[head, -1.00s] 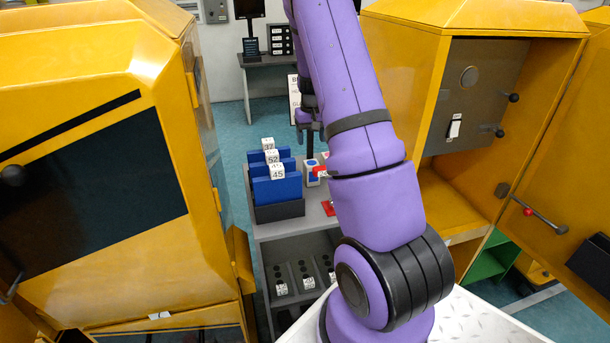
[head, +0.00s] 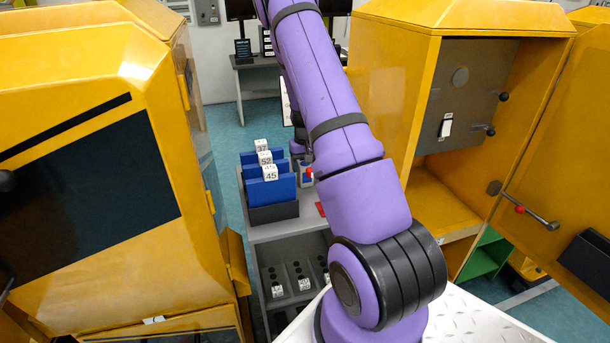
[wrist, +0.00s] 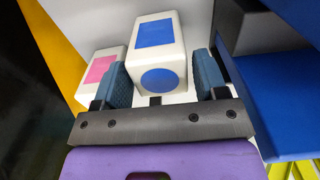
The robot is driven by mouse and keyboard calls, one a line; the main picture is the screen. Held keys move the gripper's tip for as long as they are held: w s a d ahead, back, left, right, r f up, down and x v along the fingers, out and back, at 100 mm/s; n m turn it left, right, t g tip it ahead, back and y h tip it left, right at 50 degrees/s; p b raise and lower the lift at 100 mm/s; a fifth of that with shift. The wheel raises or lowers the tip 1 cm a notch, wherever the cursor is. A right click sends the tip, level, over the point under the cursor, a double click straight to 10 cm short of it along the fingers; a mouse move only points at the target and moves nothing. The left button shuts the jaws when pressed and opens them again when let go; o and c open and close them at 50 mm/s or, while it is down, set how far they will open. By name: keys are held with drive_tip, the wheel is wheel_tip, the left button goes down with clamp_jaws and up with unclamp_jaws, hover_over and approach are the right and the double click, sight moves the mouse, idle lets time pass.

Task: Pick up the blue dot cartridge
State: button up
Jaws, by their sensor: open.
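The blue dot cartridge (wrist: 160,38) is a white block with a blue rectangle on one face and a blue dot on the face toward me. In the wrist view it sits between the two blue-grey finger pads of my gripper (wrist: 162,78). The gripper is open around its near end, with a narrow gap visible at the right pad; contact at the left pad is hard to tell. In the head view, my arm largely hides the gripper, and a small white, blue and red patch (head: 306,173) shows beside it on the grey table.
A white cartridge with a pink label (wrist: 103,69) stands close outside the left finger. Blue card holders (head: 272,189) with numbered tags stand left of the gripper on the grey table (head: 285,229); blue surfaces (wrist: 280,90) also lie close at right in the wrist view. Yellow cabinets (head: 440,90) flank the table.

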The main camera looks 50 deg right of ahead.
drive_tip(key=shift+f, duration=0.5)
drive_tip(key=c, duration=0.8)
drive_tip(key=shift+o, duration=0.2)
drive_tip(key=shift+r, duration=0.1)
